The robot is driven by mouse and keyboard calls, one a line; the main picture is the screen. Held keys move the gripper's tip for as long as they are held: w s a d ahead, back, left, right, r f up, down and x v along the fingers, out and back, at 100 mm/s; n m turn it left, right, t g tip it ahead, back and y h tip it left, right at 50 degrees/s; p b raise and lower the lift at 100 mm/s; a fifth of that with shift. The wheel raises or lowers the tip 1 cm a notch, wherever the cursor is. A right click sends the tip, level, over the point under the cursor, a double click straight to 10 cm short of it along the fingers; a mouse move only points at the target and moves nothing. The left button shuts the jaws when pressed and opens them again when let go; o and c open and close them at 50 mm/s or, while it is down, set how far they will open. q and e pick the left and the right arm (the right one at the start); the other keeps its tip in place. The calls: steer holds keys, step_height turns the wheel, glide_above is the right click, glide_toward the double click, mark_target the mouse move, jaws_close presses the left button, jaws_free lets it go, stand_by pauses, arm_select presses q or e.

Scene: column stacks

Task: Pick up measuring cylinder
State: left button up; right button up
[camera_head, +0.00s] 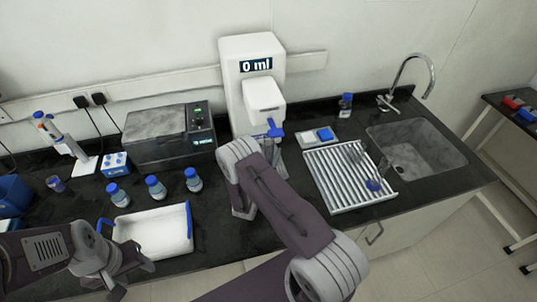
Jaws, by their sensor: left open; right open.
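A clear glass piece with a blue end (373,185) lies on the white ribbed drying rack (330,200); it may be the measuring cylinder, but it is too small to be sure. Another blue part (275,129) shows below the dispenser head, partly hidden by my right arm. My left gripper (130,278) is open and empty at lower left, by the front of the white tray. My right gripper (243,208) is mostly hidden behind my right forearm, in front of the dispenser and left of the rack; it is open, and its fingertips are not clearly seen.
The dispenser (252,55) reads 0 ml. Several blue-capped bottles (155,188) stand behind the white tray (155,232) with blue handles. A grey box device (165,140) stands behind them. A sink (415,150) with a tap is at right.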

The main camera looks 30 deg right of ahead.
steer(key=shift+w+d+f, duration=0.1)
steer(key=shift+w+d, duration=0.4)
steer(key=shift+a, duration=0.1)
steer(key=c, duration=0.7)
steer(key=shift+s, duration=0.1)
steer(key=c, duration=0.5)
jaws_close()
